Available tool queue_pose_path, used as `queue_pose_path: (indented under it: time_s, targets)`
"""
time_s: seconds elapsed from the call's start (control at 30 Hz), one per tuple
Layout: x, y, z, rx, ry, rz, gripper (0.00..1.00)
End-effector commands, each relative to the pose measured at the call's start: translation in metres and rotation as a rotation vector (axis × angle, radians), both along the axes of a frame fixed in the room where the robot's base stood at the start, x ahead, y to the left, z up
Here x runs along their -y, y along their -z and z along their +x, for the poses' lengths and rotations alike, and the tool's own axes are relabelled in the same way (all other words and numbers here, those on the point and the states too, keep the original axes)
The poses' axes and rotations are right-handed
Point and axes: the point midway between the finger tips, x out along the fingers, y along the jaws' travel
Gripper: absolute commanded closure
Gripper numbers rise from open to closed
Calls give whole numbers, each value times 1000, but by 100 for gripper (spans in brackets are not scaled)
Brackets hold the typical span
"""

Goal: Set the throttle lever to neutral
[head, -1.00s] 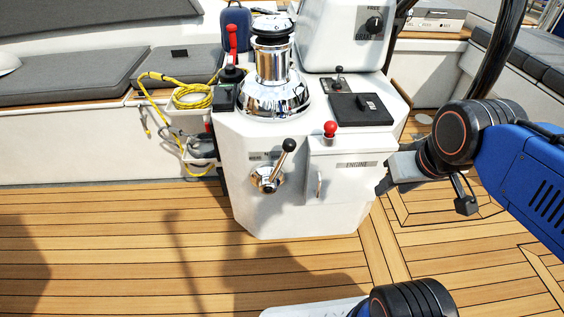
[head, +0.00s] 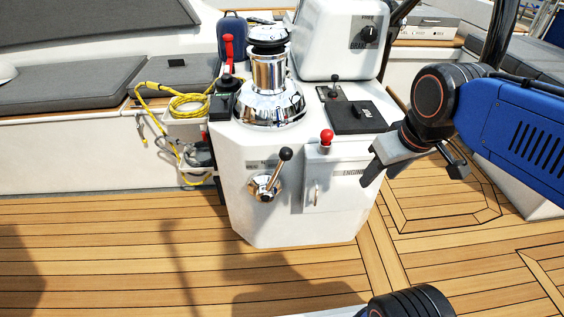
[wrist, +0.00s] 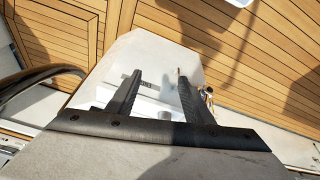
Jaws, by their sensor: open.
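The throttle lever (head: 273,176) is on the front face of the white console (head: 240,220), left of the engine panel. It has a chrome round hub and a short arm with a black knob, tilted up and to the right. Small labels above it are too blurred to read. My gripper (head: 368,166) is open and empty at the console's right side, apart from the lever and to its right in the head view. In the wrist view its two fingers (wrist: 157,80) point toward the console, and the lever's chrome hub (wrist: 208,93) shows right of them.
A red knob (head: 326,138) sits above the engine panel (head: 338,185) with its small handle. A chrome winch (head: 269,90), a small black-knobbed lever (head: 334,84) and a red-handled lever (head: 229,50) stand on top. Yellow rope (head: 187,105) hangs at left. The teak deck (head: 120,240) in front is clear.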

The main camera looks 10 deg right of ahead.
Motion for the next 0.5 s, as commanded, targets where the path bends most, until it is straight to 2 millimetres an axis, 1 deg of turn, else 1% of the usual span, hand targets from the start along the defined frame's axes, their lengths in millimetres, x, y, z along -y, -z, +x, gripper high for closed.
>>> queue_pose_path:
  time_s: [0.03, 0.2, 0.37, 0.5]
  targets:
    - [-8, -9, 12, -21, -60, -13, 53]
    - [-33, -33, 47, -83, -261, -57, 53]
    - [-62, -52, 80, -139, -452, -95, 53]
    - [-92, -65, 107, -186, -621, -125, 53]
